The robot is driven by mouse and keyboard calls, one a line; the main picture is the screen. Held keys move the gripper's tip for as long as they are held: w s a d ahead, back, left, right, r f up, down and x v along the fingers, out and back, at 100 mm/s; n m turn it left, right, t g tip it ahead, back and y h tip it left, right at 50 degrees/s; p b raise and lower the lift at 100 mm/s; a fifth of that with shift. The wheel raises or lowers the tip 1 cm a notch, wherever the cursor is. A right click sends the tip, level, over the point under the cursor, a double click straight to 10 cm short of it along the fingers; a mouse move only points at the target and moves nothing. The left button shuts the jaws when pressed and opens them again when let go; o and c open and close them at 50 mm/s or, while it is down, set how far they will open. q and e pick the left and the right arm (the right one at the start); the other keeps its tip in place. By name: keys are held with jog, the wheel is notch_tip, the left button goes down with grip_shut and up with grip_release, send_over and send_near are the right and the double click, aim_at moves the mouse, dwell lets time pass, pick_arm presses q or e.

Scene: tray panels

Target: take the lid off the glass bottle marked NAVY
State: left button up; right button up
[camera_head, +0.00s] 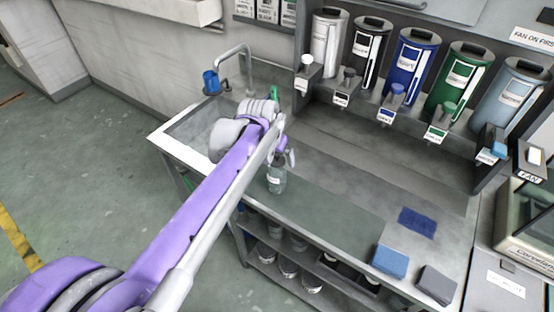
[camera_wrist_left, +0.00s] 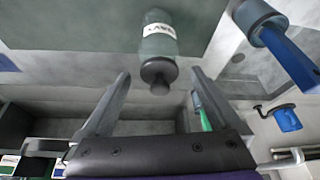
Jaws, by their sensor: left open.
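The glass bottle (camera_head: 277,181) stands on the grey counter, its top partly covered by my left gripper (camera_head: 286,157) in the head view. In the left wrist view the bottle (camera_wrist_left: 158,43) is clear greenish glass with a white label; the upside-down lettering looks like NAVY. Its dark lid (camera_wrist_left: 158,72) is on the bottle and points toward my left gripper (camera_wrist_left: 160,76). The gripper is open, with a finger on either side of the lid and visible gaps between. My right gripper is not in view.
A blue cloth (camera_head: 417,222), a blue sponge (camera_head: 390,261) and a grey block (camera_head: 437,284) lie on the counter to the right. Coloured dispensers, including a blue one (camera_head: 411,62), line the back. A tap (camera_head: 240,52) stands at the left. Middle counter is clear.

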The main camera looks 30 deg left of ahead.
pick_arm(q)
jog(key=shift+w+f, duration=0.1)
jog(key=shift+f, duration=0.1)
jog(key=c, duration=1.4)
jog(key=shift+r, duration=0.1)
